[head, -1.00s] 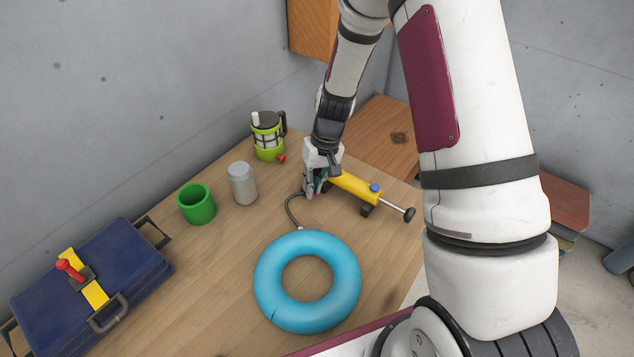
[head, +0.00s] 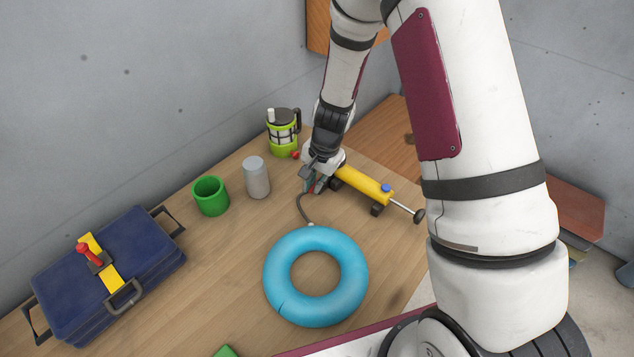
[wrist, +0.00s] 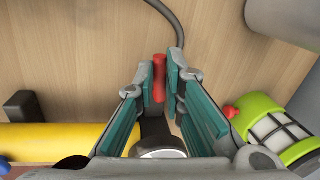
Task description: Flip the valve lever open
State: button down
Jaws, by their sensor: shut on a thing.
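A yellow hand pump (head: 362,185) with a blue button and a black-knobbed rod lies on the wooden table. A dark hose runs from its left end to a blue ring float (head: 277,290). My gripper (head: 314,184) is at the hose end of the pump. In the wrist view, a red lever (wrist: 159,70) stands between the fingertips of my gripper (wrist: 164,88), which are closed on it. The yellow pump body (wrist: 60,140) shows at the lower left there. My gripper hides the lever in the head view.
A green and black jug-like item (head: 283,140), a grey cylinder (head: 257,178) and a green cup (head: 211,197) stand along the back. A blue toolbox (head: 75,290) with a red-handled part on it is at left.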

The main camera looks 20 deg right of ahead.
jog(key=shift+w+a+m, duration=0.1)
jog(key=shift+m, duration=0.4)
jog(key=c, duration=1.9)
grip_release()
jog(key=shift+c, duration=0.2)
notch_tip(320, 180, up, 12)
jog(key=s+d, duration=0.1)
jog(key=s, duration=0.1)
jog(key=shift+d, duration=0.2)
jog(key=shift+f, duration=0.1)
